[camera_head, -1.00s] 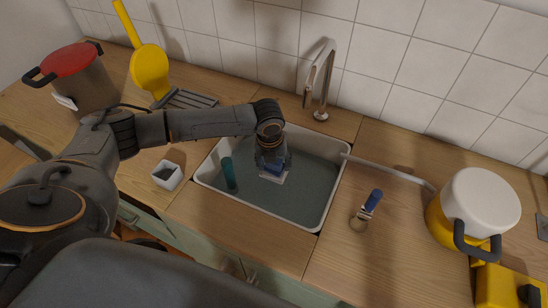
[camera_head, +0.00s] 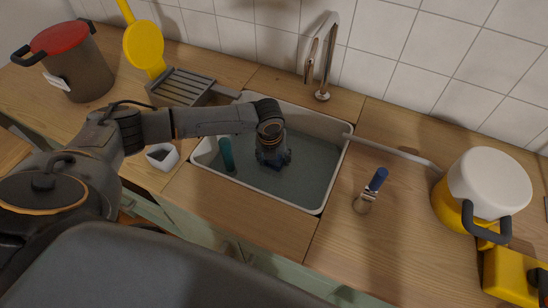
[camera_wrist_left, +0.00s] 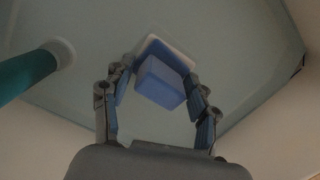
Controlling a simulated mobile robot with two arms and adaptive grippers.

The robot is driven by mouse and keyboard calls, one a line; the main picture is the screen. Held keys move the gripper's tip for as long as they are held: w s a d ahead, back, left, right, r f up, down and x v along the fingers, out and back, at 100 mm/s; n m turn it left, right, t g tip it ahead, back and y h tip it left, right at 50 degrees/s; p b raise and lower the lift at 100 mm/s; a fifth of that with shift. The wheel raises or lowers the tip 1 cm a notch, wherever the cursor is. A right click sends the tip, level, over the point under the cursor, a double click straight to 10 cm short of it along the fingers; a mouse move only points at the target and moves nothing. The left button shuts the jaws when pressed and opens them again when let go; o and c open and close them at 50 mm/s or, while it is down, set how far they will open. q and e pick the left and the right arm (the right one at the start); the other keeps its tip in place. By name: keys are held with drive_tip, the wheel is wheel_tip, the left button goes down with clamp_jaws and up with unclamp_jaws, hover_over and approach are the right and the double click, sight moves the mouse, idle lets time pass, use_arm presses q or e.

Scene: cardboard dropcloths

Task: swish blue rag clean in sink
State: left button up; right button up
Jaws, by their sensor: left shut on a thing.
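The sink (camera_head: 324,203) is a white-rimmed basin with a grey-green inside. My left gripper (camera_head: 272,161) reaches down into it, near the middle. In the left wrist view its fingers (camera_wrist_left: 164,82) are closed on both sides of the blue rag (camera_wrist_left: 160,86), which looks like a blue block with a pale pad behind it. In the head view my wrist and fingers hide most or all of the rag. I cannot tell whether it touches the sink floor. My right gripper is not in view.
A teal cylinder (camera_head: 227,154) stands in the sink, left of my gripper; it also shows in the left wrist view (camera_wrist_left: 28,72). The faucet (camera_head: 322,62) rises behind. A blue-handled brush (camera_head: 370,190) and white-lidded yellow pot (camera_head: 487,188) are right; a small white container (camera_head: 163,156) is left.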

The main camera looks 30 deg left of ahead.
sight(283, 167)
use_arm(q)
drive_tip(key=shift+w+d+p, duration=0.1)
drive_tip(key=shift+d+p, duration=0.25)
drive_tip(key=shift+d, duration=1.1)
drive_tip(key=a, duration=0.4)
drive_tip(key=a+p, duration=0.1)
drive_tip(key=a, duration=0.1)
drive_tip(key=shift+s, duration=0.25)
drive_tip(key=shift+w+d+p, duration=0.15)
drive_tip(key=shift+d+p, duration=0.15)
drive_tip(key=shift+d, duration=1.2)
drive_tip(key=shift+w+d+p, duration=0.1)
drive_tip(key=shift+d+p, duration=0.2)
drive_tip(key=shift+d, duration=1.2)
drive_tip(key=a+p, duration=0.1)
drive_tip(key=a, duration=0.5)
drive_tip(key=shift+s, duration=0.2)
drive_tip(key=d, duration=0.6)
drive_tip(key=shift+w+p, duration=0.2)
drive_tip(key=shift+p, duration=0.2)
drive_tip(key=shift+s+a+p, duration=0.2)
drive_tip(key=shift+a+p, duration=0.1)
drive_tip(key=shift+a, duration=2.65)
drive_tip(key=d, duration=0.6)
drive_tip(key=shift+w+p, duration=0.2)
drive_tip(key=shift+p, duration=0.15)
drive_tip(key=shift+s+a, duration=0.2)
drive_tip(key=shift+a, duration=2.85)
